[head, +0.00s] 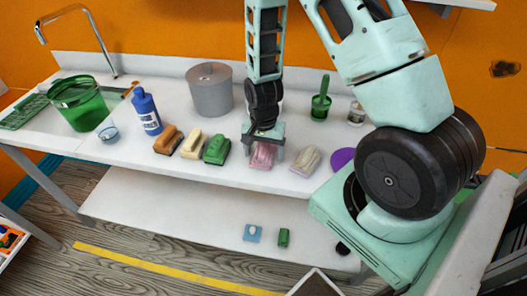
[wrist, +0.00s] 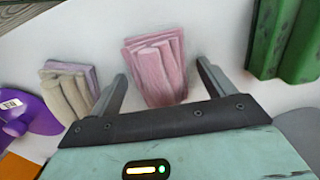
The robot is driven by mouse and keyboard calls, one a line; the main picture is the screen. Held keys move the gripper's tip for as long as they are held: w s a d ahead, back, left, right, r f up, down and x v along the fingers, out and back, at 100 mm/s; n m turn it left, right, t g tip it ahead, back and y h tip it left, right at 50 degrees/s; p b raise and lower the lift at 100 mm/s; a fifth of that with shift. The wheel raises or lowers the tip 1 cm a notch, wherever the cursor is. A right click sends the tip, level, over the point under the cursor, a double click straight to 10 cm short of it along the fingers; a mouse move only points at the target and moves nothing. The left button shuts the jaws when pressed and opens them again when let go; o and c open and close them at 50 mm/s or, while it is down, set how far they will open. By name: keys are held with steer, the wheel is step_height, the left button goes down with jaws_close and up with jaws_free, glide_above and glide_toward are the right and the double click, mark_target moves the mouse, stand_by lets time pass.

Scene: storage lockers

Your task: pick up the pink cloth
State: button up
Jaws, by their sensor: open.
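The pink cloth (head: 263,155) lies folded on the white counter near its front edge. In the wrist view the pink cloth (wrist: 156,70) sits ahead of and partly between my two fingers. My gripper (head: 263,143) is open and directly above the cloth in the head view. In the wrist view my gripper (wrist: 160,80) has one finger on each side of the cloth's near part, with white counter showing between each finger and the cloth. I cannot tell how high the fingertips are above the counter.
A beige-and-purple cloth (head: 305,160) lies to the right and a green one (head: 217,149) to the left. A grey bin (head: 210,90) stands behind. A blue bottle (head: 146,111) and green bucket (head: 77,102) stand further left. A purple object (head: 343,158) lies at the right.

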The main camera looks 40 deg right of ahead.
mark_target(264, 146)
steer(key=shift+f, duration=0.1)
steer(key=c, duration=1.1)
step_height(264, 146, up, 10)
steer(key=shift+r+b, duration=0.1)
steer(key=shift+b, duration=0.4)
